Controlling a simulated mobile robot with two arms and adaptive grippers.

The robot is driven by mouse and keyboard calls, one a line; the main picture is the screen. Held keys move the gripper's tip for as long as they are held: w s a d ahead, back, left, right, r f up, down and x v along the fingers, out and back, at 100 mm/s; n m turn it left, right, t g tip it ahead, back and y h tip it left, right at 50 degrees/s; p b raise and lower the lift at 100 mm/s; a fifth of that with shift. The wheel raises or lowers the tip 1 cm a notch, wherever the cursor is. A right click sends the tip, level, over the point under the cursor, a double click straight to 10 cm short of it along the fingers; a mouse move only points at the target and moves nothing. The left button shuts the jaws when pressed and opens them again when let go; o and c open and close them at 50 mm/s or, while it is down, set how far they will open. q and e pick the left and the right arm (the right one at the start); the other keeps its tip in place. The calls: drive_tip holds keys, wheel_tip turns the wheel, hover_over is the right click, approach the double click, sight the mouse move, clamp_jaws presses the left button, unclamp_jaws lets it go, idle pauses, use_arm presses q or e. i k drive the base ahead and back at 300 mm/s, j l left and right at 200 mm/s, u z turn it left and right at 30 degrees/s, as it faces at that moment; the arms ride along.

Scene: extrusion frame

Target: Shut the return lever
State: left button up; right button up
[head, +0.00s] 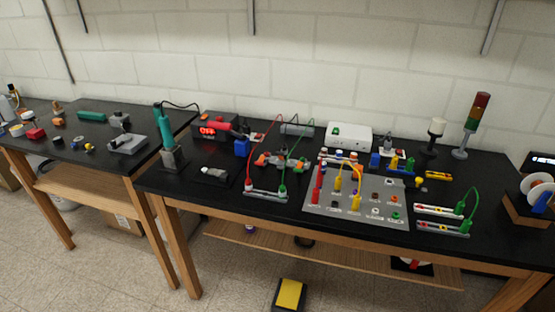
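I cannot make out for certain which part is the return lever. A yellow bar-shaped part (438,175) lies at the right of the black bench, near a small blue and yellow assembly (392,162). A red part (226,127) sits at the left, by the box with the lit red "OFF" display (208,130). Several small fittings with orange ends (281,161) stand mid-bench. These are too small for me to tell whether any lever is open or shut. Neither of my grippers is in view.
A grey panel (330,208) with red and yellow plugs lies at the front. A red-yellow-green signal tower (476,118) stands at the back right, a teal-handled tool (165,128) at the left. A second bench (60,160) stands left. A yellow pedal (290,293) is on the floor.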

sight(281, 155)
drive_tip(key=i+l+u, duration=0.2)
drive_tip(key=u, duration=0.15)
drive_tip(key=i+l+u, duration=0.4)
drive_tip(key=l+u, duration=0.35)
drive_tip(key=i+j, duration=0.05)
drive_tip(key=j, duration=0.05)
